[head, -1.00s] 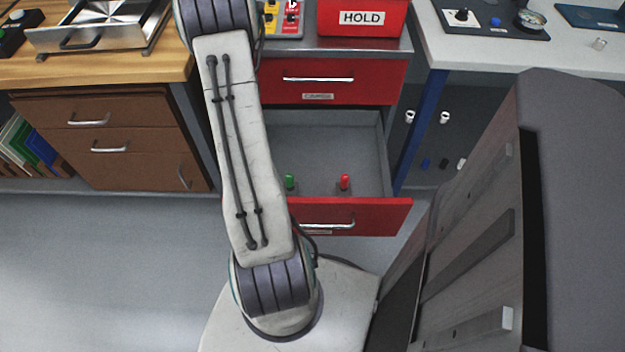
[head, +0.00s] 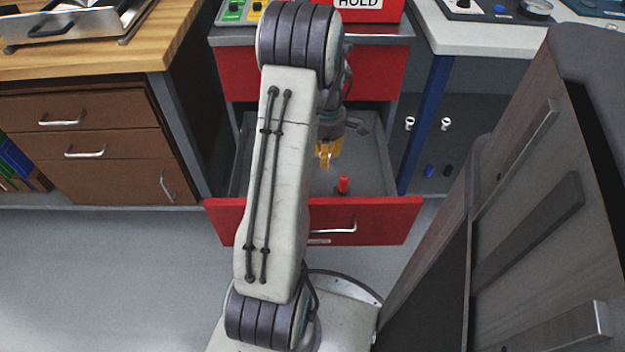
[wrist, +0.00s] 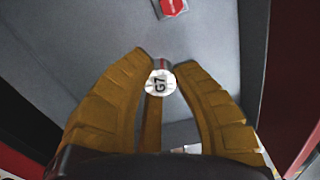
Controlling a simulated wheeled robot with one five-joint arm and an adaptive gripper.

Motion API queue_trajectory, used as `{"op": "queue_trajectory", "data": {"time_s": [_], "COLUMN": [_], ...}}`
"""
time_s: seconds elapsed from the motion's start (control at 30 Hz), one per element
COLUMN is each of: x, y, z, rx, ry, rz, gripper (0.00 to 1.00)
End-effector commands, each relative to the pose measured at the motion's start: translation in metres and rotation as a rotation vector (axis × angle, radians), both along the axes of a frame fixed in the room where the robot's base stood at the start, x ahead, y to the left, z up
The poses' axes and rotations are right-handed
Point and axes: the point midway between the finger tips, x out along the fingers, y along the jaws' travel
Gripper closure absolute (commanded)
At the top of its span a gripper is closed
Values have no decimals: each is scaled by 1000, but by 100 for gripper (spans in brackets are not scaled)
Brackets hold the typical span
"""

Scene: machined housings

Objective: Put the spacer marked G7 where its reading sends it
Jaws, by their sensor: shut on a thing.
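The G7 spacer (wrist: 160,86) is a small pale disc with its marking facing the wrist camera. My gripper (wrist: 160,68) is shut on it with its yellow-brown fingers. The spacer cannot be made out in the head view. A red plate with small unreadable lettering (wrist: 172,7) shows on a grey surface ahead of the fingers in the wrist view. My arm covers the left part of the drawer.
A closed red drawer (head: 380,75) is above the open one. A red HOLD box (head: 380,11) and a switch panel (head: 232,12) stand on top. A wooden bench (head: 110,50) is left, a white bench (head: 490,38) right. Dark panels close in on the right. Floor at left is clear.

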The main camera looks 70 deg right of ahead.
Motion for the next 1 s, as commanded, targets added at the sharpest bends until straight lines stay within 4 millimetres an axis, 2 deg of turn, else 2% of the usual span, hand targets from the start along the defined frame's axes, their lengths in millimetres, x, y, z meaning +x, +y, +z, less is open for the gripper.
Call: {"op": "queue_trajectory", "data": {"time_s": [0.03, 0.1, 0.33, 0.57, 0.9, 1.0], "x": [0, -1, -1, 0, 0, 0], "y": [1, 2, 3, 3, 3, 3], "z": [-9, -15, -27, -41, -76, -80], "rx": [2, 2, 2, 2, 3, 3], "ry": [0, -1, -4, -4, -4, -4], "rz": [50, 116, 249, 281, 280, 280], "gripper": [100, 100, 100, 100, 100, 100]}}
